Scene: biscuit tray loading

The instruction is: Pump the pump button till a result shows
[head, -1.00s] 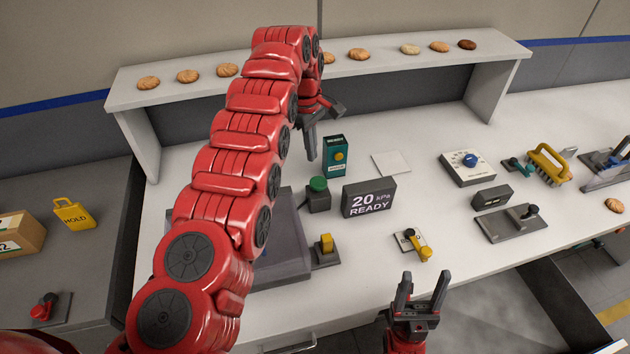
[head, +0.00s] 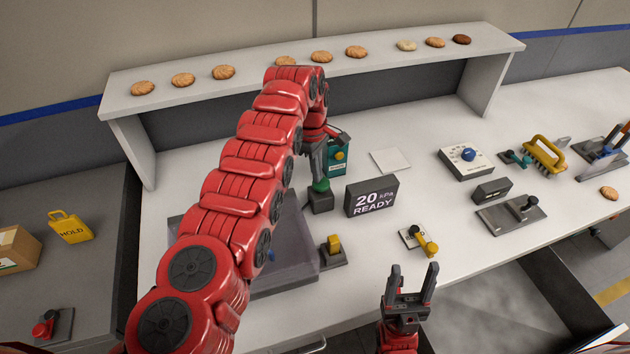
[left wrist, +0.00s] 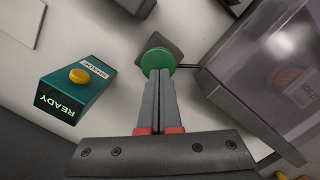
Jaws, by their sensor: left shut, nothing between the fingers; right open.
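The green pump button (head: 321,185) tops a small dark block (head: 320,202) on the white table. The dark display (head: 371,197) right of it reads "20 kPa READY". My left gripper (head: 318,178) is shut and empty, pointing down with its fingertips at the button. In the left wrist view the shut fingers (left wrist: 159,75) overlap the edge of the green button (left wrist: 157,60); I cannot tell whether they press it. The teal box (head: 339,158) with a yellow button stands just behind; in the left wrist view it (left wrist: 77,88) reads "READY". My right gripper (head: 411,280) is open and empty at the table's front.
A clear-lidded case (head: 295,278) lies left of the block, partly behind my left arm. A yellow switch (head: 333,250) and a yellow-handled lever (head: 419,241) stand nearer. A dial box (head: 466,161) sits right. Biscuits line the back shelf (head: 130,101).

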